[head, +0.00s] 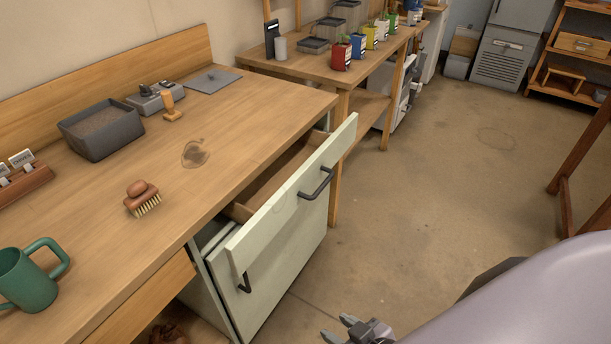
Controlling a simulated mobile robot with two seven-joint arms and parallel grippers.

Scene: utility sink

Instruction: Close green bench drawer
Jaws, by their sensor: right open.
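The pale green bench drawer (300,190) is pulled open under the right end of the wooden workbench. Its wooden inside shows and looks empty where visible. A dark bar handle (318,185) is on its front. Below it is another pale green front (285,265) with its own dark handle (244,283); I cannot tell whether it is fully shut. My right gripper (338,329) is at the bottom edge of the head view, open and empty, in front of the cabinet and apart from the drawer. My left gripper is not in view.
The workbench top (230,120) holds a green mug (28,280), a brush (142,198), a grey tray (101,131) and a stamp (172,108). A second table (300,68) with colored pots stands behind. The floor (440,190) right of the drawer is clear.

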